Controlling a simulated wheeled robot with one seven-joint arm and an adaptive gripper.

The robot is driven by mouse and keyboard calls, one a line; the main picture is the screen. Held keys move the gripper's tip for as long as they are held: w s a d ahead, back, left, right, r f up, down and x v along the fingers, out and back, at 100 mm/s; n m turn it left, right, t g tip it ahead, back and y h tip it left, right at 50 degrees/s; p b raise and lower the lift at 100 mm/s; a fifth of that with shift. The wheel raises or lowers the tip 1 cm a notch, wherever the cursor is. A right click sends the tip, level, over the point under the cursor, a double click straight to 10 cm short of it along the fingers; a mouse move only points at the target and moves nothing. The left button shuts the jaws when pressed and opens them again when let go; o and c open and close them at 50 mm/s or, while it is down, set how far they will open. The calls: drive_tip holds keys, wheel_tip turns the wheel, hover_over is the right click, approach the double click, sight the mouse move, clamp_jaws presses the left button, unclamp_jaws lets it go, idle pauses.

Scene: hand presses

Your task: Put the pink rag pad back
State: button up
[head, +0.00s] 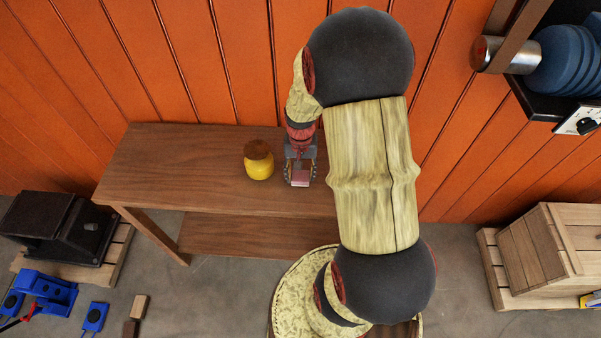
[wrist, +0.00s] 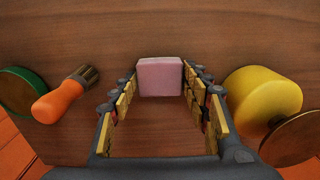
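The pink rag pad (wrist: 160,77) is a small pale pink block between my fingertips in the wrist view. It fills the gap, with a fingertip against each side. My gripper (head: 300,175) points down over the wooden table, and the pad (head: 300,179) shows small between its fingers in the head view. My gripper (wrist: 160,80) looks shut on the pad. I cannot tell whether the pad touches the tabletop or hangs just above it.
On the table (head: 165,165), a yellow jar with a brown lid (head: 259,160) stands close left of my gripper. The wrist view shows an orange-handled brush (wrist: 60,100) and a green-rimmed round thing (wrist: 20,92). The table's left part is clear. An orange wall (head: 150,60) stands behind.

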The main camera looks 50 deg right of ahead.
sight(300, 176)
drive_tip(key=o, duration=0.3)
drive_tip(key=shift+o, duration=0.2)
wheel_tip(300, 176, up, 12)
drive_tip(key=p, duration=0.3)
drive_tip(key=w+a+r+n+t, duration=0.15)
drive_tip(key=a+r+n, duration=0.25)
drive_tip(key=a+r, duration=0.55)
drive_tip(key=s+a+r+n+t, duration=0.4)
drive_tip(key=s+a+r+n, duration=0.2)
drive_tip(key=s+a+r, duration=0.3)
drive_tip(key=a+r, duration=0.2)
drive_tip(key=a, duration=0.2)
drive_tip(key=shift+a+f, duration=0.1)
drive_tip(key=shift+f+b, duration=0.4)
drive_tip(key=shift+b, duration=0.3)
